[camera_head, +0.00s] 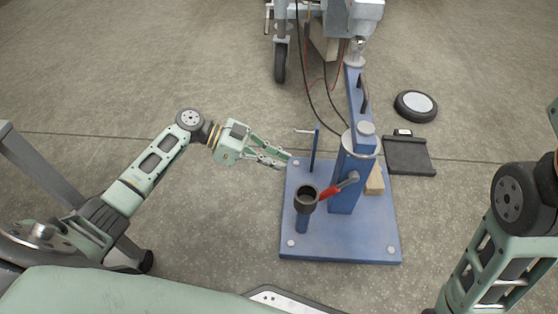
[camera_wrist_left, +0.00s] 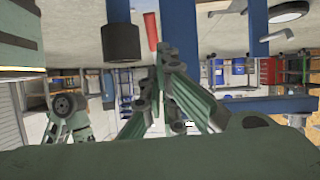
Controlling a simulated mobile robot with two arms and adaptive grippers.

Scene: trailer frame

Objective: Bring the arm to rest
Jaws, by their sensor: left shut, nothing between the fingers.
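My left arm (camera_head: 150,165) reaches in from the left in the head view, bent at its elbow joint. My left gripper (camera_head: 286,158) is shut and empty, with its fingertips close to the back left corner of the blue base plate (camera_head: 340,240). I cannot tell whether the fingertips touch anything. In the left wrist view the gripper fingers (camera_wrist_left: 165,60) come together in the middle of the picture. My right arm (camera_head: 490,270) shows only in part at the right edge, and its gripper is out of view.
A blue post (camera_head: 345,180) stands on the plate, with a red-handled lever (camera_head: 333,190) and a black cup (camera_head: 306,197). Behind are a wheeled trailer frame (camera_head: 355,15), a loose wheel (camera_head: 415,105) and a dark flat pad (camera_head: 408,155). The floor left of the plate is clear.

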